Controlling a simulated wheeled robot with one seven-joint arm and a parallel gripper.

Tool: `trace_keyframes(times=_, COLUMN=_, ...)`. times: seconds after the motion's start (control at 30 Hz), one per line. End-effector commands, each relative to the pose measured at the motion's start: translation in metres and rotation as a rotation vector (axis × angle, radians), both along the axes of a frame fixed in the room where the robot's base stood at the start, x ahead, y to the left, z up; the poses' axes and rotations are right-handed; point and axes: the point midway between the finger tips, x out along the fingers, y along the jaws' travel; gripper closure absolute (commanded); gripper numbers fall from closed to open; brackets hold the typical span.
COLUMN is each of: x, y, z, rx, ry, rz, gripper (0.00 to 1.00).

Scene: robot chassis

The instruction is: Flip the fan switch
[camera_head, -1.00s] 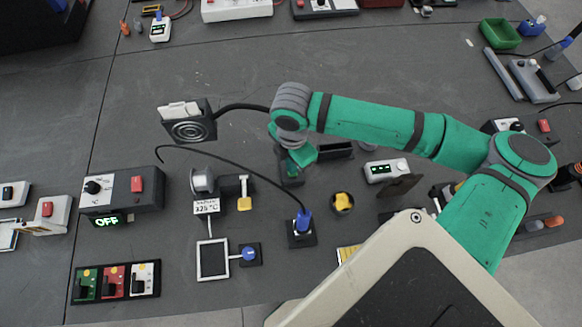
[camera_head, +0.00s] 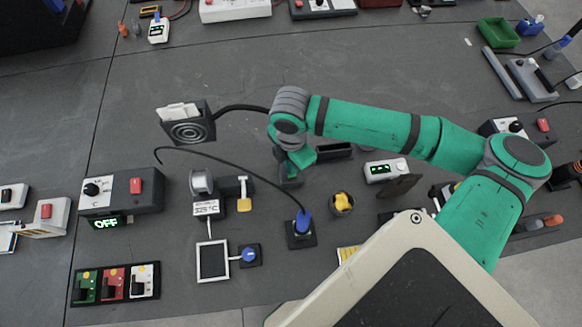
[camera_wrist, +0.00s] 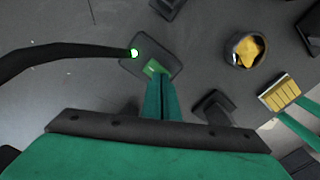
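The fan (camera_head: 188,131) has a dark square head with a round grille, held by a black bent neck, left of my gripper in the head view. The neck runs behind my wrist. In the wrist view, a black neck (camera_wrist: 70,52) reaches a dark base (camera_wrist: 172,52) with a lit green light (camera_wrist: 134,53). My gripper (camera_wrist: 160,80) has its two green fingers together, with nothing seen between them. The fingertips are over the base's near edge, at a small green patch (camera_wrist: 153,67). I cannot tell if they touch it. The switch itself is not clearly distinguishable.
A round pot with a yellow sponge (camera_head: 342,202) stands right of the gripper. A box with a red button (camera_head: 122,190) and "OFF" display (camera_head: 107,222) stands at left. A soldering holder (camera_head: 203,184) and a blue-tipped cable stand (camera_head: 301,240) are nearer. Floor at upper middle is clear.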

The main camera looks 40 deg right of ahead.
Motion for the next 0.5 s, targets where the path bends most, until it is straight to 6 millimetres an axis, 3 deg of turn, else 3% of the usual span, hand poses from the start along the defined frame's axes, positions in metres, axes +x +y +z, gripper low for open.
trace_keyframes(times=0.5, x=-0.0017, y=-0.0031, z=0.0027, rx=0.0, ry=0.0, rz=-0.007, gripper=1.0)
